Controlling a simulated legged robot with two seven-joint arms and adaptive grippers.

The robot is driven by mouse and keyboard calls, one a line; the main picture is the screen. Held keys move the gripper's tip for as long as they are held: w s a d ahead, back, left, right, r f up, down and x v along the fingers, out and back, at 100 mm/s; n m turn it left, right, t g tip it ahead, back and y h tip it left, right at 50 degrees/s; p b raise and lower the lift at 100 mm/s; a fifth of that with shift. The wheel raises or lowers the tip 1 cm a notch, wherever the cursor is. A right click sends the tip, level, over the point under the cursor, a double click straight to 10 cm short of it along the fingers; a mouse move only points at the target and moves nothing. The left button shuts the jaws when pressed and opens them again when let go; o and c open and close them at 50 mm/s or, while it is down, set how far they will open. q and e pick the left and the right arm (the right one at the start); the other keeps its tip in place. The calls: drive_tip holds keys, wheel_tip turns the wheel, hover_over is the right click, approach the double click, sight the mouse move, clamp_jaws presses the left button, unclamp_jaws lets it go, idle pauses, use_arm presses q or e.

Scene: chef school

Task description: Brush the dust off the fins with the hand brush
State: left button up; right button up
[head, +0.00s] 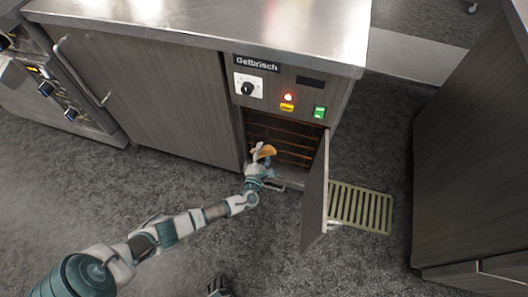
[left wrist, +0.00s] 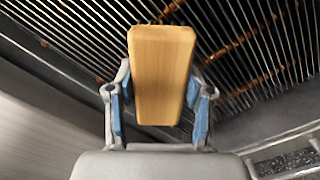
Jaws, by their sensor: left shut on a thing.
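My left gripper (head: 259,164) is shut on the hand brush (head: 264,150), a light wooden block, in front of the open compartment of the steel unit. In the left wrist view the brush (left wrist: 162,75) stands between the two blue-padded fingers of the gripper (left wrist: 160,112). Its bristles are hidden from both views. The fins (head: 285,140) are a dark grille inside the compartment. In the left wrist view the fins (left wrist: 240,45) are thin parallel slats with rusty brown bars or patches. The brush overlaps them in the picture; I cannot tell whether it touches.
The compartment door (head: 315,192) stands open at the right of the opening. A control panel with a knob (head: 248,87), a red light and a green switch (head: 319,111) is above. A slatted floor grate (head: 360,207) lies to the right. The grey floor in front is clear.

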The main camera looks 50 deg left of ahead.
sight(274, 154)
use_arm(q)
drive_tip(key=d, duration=0.1)
drive_tip(key=w+d, duration=0.1)
drive_tip(key=d, duration=0.1)
drive_tip(key=shift+w+f, duration=0.1)
drive_tip(key=shift+w, duration=0.2)
drive_tip(key=shift+w+d, duration=0.1)
drive_tip(key=shift+w, duration=0.15)
drive_tip(key=shift+s+a+r, duration=0.1)
drive_tip(key=shift+s+a, duration=0.3)
drive_tip(key=shift+a, duration=0.45)
drive_tip(key=shift+s+a+r, duration=0.1)
drive_tip(key=shift+s+a, duration=0.3)
drive_tip(key=shift+a, duration=0.4)
drive_tip(key=shift+s+a, duration=0.1)
drive_tip(key=shift+a, duration=0.2)
drive_tip(key=shift+c, duration=0.5)
drive_tip(key=shift+s+p, duration=0.1)
drive_tip(key=shift+p, duration=0.25)
